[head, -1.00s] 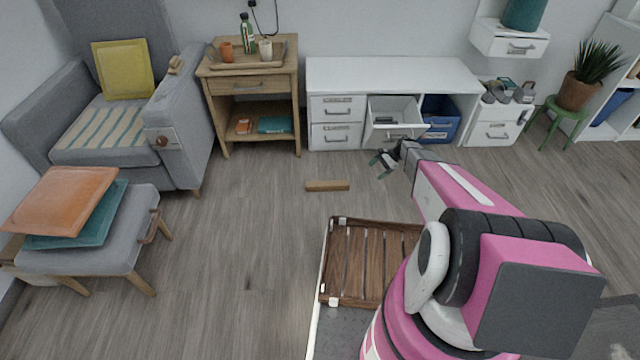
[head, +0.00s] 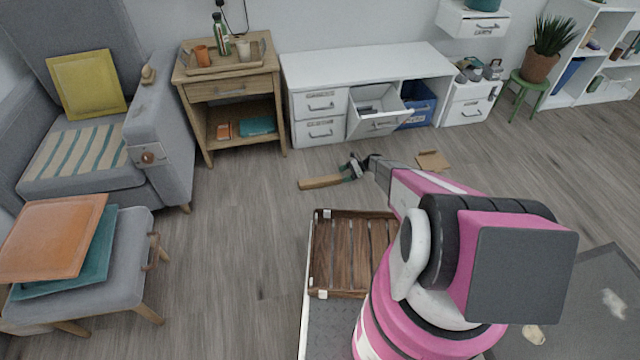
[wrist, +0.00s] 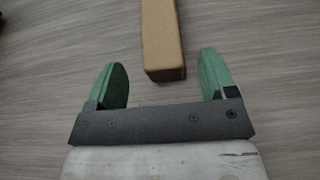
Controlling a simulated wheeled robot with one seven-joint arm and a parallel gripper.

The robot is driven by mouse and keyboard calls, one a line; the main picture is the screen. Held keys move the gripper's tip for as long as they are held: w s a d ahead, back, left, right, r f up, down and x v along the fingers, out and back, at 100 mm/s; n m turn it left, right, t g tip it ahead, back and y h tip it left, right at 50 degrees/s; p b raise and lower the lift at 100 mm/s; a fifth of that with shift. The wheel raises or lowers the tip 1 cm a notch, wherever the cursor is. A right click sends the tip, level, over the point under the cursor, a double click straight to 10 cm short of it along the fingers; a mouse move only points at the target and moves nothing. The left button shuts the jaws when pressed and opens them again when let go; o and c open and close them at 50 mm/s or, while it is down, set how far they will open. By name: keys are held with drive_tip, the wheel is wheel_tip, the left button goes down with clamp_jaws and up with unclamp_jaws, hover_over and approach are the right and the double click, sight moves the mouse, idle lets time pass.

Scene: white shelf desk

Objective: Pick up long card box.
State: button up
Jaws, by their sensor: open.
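The long card box (head: 320,182) is a narrow brown box lying on the wooden floor in front of the white desk. In the wrist view the box (wrist: 162,38) runs away from me, its near end between and just beyond the fingertips. My gripper (head: 354,170) is at the right end of the box in the head view. In the wrist view my gripper (wrist: 161,78) is open, with its green fingers on either side of the box's line and nothing held. I cannot tell the exact height gap between fingers and box.
The white desk (head: 365,62) has an open drawer (head: 375,118) and a blue bin (head: 416,105) under it. A flat brown piece (head: 433,160) lies on the floor to the right. A slatted wooden crate (head: 350,255) is close to my base. The floor left of the box is clear.

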sight(339, 176)
drive_tip(key=shift+x, duration=2.9)
drive_tip(key=shift+w, duration=0.1)
drive_tip(key=c, duration=1)
